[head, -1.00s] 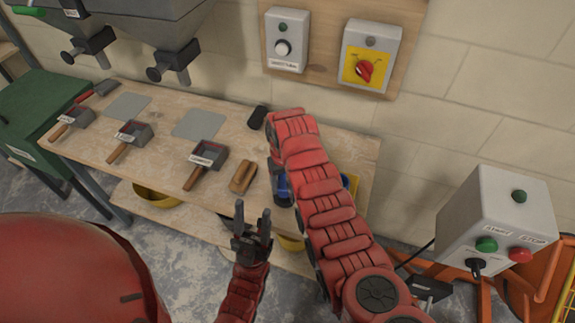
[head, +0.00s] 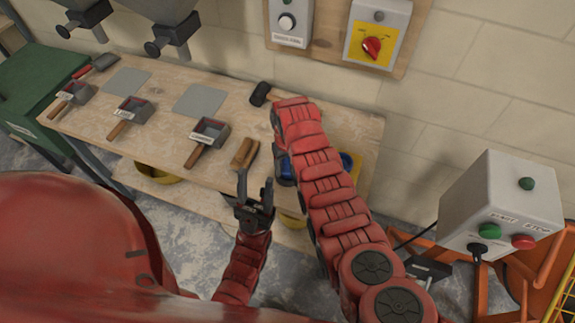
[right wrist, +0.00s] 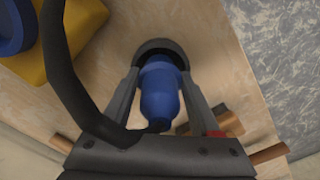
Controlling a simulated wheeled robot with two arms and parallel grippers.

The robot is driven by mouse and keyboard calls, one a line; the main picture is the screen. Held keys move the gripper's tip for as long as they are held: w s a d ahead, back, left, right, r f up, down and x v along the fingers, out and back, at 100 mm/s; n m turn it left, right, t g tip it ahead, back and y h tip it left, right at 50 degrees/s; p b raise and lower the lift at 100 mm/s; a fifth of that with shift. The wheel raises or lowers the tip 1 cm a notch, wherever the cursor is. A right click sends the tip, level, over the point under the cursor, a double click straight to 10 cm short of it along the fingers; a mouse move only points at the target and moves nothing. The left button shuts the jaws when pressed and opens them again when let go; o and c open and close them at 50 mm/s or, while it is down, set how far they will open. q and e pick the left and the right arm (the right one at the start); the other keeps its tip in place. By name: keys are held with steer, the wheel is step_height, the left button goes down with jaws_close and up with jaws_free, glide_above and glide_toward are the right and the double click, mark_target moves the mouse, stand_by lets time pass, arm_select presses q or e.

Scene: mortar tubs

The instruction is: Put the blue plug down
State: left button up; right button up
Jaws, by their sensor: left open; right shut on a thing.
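The blue plug (right wrist: 160,92) is between the fingers of my right gripper (right wrist: 160,78), which is shut on it. A dark ring surrounds its far end, and a thick black cable (right wrist: 75,85) curves in front of it. In the head view the plug (head: 286,171) shows partly beside my right arm, over the bench's front right part; my right fingers are mostly hidden there. I cannot tell whether the plug touches the bench. My left gripper (head: 256,192) is open and empty, in front of the bench edge.
A yellow block (head: 356,172) with a blue round part (head: 347,161) lies right of my right arm. A switch box (head: 500,205) stands at right.

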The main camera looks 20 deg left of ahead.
steer(key=shift+f, duration=0.2)
steer(key=shift+s+r, duration=0.1)
steer(key=o, duration=1.5)
steer(key=shift+c, duration=0.2)
